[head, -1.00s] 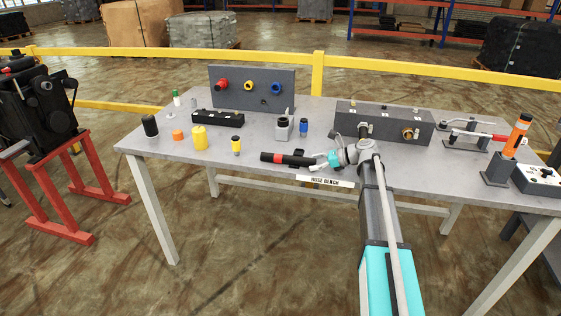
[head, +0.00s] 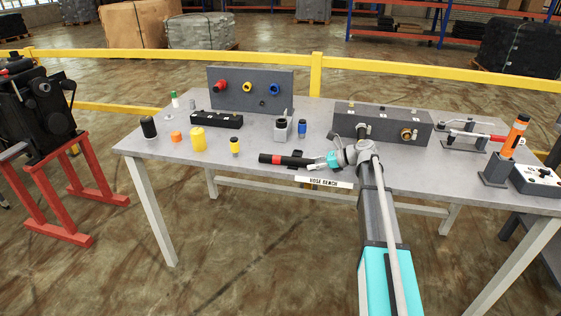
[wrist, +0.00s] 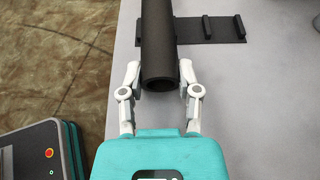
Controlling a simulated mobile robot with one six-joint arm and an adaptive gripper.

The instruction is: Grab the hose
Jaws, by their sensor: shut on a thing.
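The hose (head: 285,160) is a thick black tube with a red band, at the front edge of the bench. In the wrist view its open dark end (wrist: 159,45) points toward my palm. My gripper (head: 317,163) is at the hose's right end, reaching in from the right. In the wrist view, my gripper's two pale fingers (wrist: 160,82) stand on either side of the tube end and are shut on it. The contact under the tube is hidden. I cannot tell whether the hose is lifted off its dark holder (wrist: 222,29).
The grey bench (head: 265,130) carries a panel with coloured ports (head: 252,88), a dark box with a brass fitting (head: 382,124), yellow containers (head: 198,139) and a grey block (head: 282,128). A "HOSE BENCH" label (head: 323,182) is on the front edge. A yellow rail (head: 420,88) runs behind.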

